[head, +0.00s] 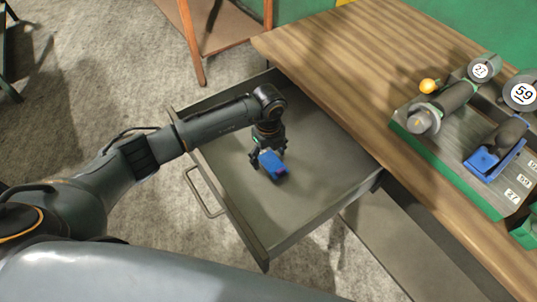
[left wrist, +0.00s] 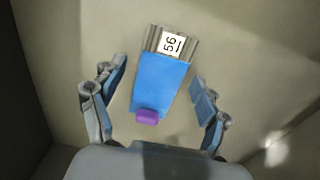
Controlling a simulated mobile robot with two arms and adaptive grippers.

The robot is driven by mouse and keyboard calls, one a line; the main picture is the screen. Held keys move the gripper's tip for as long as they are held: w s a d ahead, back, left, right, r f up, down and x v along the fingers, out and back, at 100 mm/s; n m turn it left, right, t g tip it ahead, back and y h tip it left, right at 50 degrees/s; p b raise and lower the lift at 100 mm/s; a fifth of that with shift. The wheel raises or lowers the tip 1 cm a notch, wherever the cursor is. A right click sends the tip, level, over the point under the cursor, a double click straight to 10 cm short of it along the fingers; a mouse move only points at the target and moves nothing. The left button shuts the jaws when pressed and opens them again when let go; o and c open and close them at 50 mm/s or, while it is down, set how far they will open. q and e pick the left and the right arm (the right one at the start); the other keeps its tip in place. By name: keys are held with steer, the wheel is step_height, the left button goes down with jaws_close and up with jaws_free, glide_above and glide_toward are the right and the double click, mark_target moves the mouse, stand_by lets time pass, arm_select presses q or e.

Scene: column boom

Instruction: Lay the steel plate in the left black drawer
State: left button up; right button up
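The open drawer (head: 228,219) is dark grey and pulled out from under the wooden worktop. My left gripper (head: 269,156) is inside it, pointing down over a blue block-like object (head: 273,168). In the left wrist view this blue object (left wrist: 160,82) has a grey ribbed end labelled 56 and a purple end. The fingers of my left gripper (left wrist: 158,80) are spread on either side of it, with gaps on both sides. Whether it rests on the drawer floor is hard to tell. I cannot make out a separate steel plate. My right gripper is not in view.
The drawer handle (head: 200,195) faces left. Much of the drawer floor is bare.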

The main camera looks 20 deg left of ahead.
arm_select(q)
steer(key=shift+r, duration=0.2)
step_height(320, 180, up, 12)
stand_by(0.4)
